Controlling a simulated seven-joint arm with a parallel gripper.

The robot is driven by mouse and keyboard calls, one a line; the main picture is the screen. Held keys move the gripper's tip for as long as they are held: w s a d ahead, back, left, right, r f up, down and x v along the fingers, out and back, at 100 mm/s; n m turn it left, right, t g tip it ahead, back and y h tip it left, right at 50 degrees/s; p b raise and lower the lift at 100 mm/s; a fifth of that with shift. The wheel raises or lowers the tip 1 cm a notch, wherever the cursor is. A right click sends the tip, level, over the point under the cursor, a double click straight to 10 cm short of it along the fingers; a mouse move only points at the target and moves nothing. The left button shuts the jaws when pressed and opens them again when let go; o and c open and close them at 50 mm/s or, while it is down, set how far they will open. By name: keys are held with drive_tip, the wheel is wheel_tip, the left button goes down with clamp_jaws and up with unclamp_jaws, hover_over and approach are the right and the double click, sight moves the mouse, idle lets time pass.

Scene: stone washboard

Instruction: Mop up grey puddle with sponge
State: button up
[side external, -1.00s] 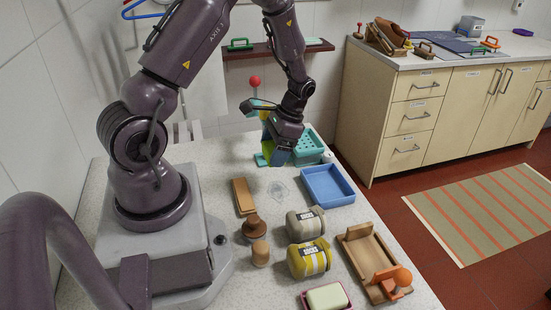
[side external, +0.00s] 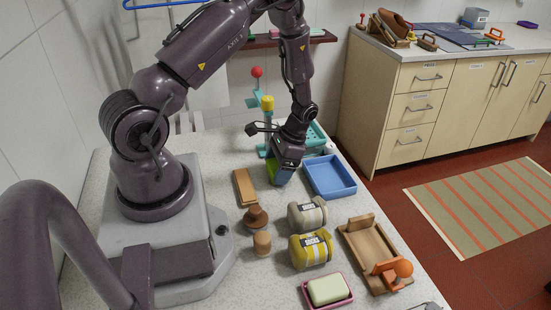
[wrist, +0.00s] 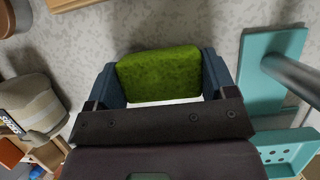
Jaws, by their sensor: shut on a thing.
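My gripper (side external: 284,168) points down over the counter between the wooden block and the blue tray. It is shut on a green sponge (side external: 279,178), which sits low, at or close to the counter top; I cannot tell if it touches. In the wrist view the sponge (wrist: 160,73) lies flat between the two blue-grey fingers of my gripper (wrist: 162,80). The grey puddle is not visible now; the sponge and gripper cover the area where a faint grey patch showed earlier.
A blue tray (side external: 347,187) is close on the right, a brown wooden block (side external: 240,188) on the left. A teal stand (side external: 266,128) with a red ball rises behind. Grey (side external: 306,206) and yellow (side external: 312,262) rolls, plus a brown stamp-like piece (side external: 255,214), lie in front.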

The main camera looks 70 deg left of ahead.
sight(279, 189)
drive_tip(key=shift+d, duration=4.25)
drive_tip(key=shift+a, duration=4.55)
drive_tip(key=shift+a+f, duration=0.1)
drive_tip(key=shift+a, duration=0.25)
drive_tip(key=shift+w+a, duration=0.15)
drive_tip(key=shift+w, duration=0.05)
drive_tip(key=shift+d, duration=5)
drive_tip(key=shift+a, duration=5.05)
drive_tip(key=shift+d+r, duration=0.1)
drive_tip(key=shift+r, duration=3.95)
drive_tip(key=shift+r, duration=0.1)
